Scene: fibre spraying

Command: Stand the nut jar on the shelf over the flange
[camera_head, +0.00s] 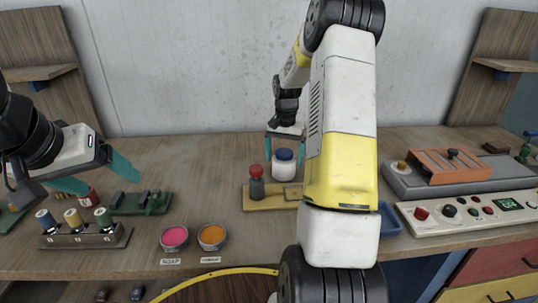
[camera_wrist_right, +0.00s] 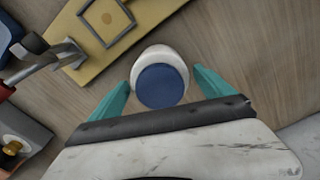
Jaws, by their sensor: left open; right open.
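A white jar with a blue lid (camera_head: 284,168), which looks like the nut jar, stands upright on the wooden table just behind a yellow board. It also shows in the right wrist view (camera_wrist_right: 161,84). My right gripper (camera_head: 285,143) is open, with its teal fingers on either side of the jar; small gaps show between fingers and jar. My left gripper (camera_head: 100,177) is open and empty over the left of the table. One wooden shelf (camera_head: 38,73) is at the far left and another (camera_head: 506,65) at the far right. I cannot make out the flange.
The yellow board (camera_head: 266,203) carries a red-topped grey part (camera_head: 257,182). Pink (camera_head: 174,237) and orange (camera_head: 211,236) bowls sit in front left. A spool rack (camera_head: 86,238) stands below my left gripper. A control panel (camera_head: 468,213) and an orange fixture (camera_head: 449,166) occupy the right.

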